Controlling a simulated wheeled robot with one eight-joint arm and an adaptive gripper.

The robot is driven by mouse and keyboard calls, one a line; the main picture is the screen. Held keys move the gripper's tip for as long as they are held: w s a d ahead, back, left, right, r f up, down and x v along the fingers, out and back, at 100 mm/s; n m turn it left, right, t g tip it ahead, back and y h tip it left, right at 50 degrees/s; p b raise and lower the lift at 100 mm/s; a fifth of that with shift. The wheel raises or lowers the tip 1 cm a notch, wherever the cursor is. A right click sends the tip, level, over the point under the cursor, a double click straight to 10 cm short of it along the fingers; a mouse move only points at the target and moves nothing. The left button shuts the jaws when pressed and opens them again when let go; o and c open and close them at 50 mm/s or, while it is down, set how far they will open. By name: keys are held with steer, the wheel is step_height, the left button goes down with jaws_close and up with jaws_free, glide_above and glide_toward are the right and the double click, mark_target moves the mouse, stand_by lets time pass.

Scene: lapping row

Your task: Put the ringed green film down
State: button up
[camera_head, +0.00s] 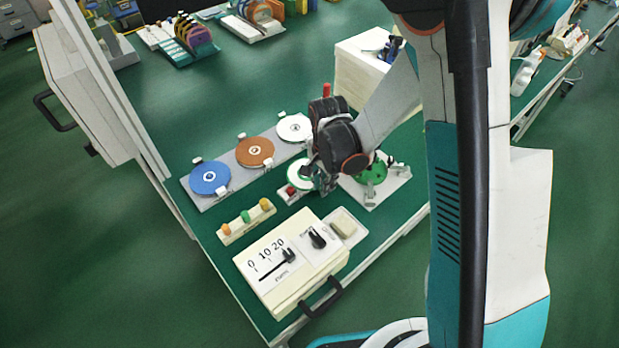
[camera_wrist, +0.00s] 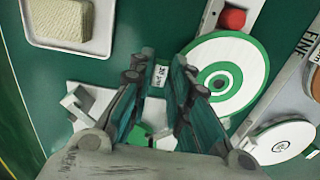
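The ringed green film (camera_wrist: 236,54) is a white disc with a green rim and a green inner ring. It lies to the right of my fingers in the wrist view. In the head view the film (camera_head: 299,174) shows partly behind my gripper (camera_head: 318,170). A white tab marked 30 µm (camera_wrist: 160,76) points from the film's side and sits closely between my fingers. My gripper (camera_wrist: 164,62) appears shut on this tab. Whether the film touches what is below it, I cannot tell. A small holder with a red knob (camera_head: 290,190) is beside the film; the knob (camera_wrist: 232,19) also shows in the wrist view.
Blue (camera_head: 209,178), brown (camera_head: 254,152) and white (camera_head: 293,127) discs lie on a grey strip behind-left. A green spotted disc (camera_head: 371,172) sits on a white plate to the right. A control box (camera_head: 290,265), a sponge tray (camera_head: 344,227) and a peg block (camera_head: 247,222) stand in front.

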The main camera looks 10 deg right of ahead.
steer(key=shift+c, duration=0.2)
jaws_close()
steer(key=shift+r, duration=0.2)
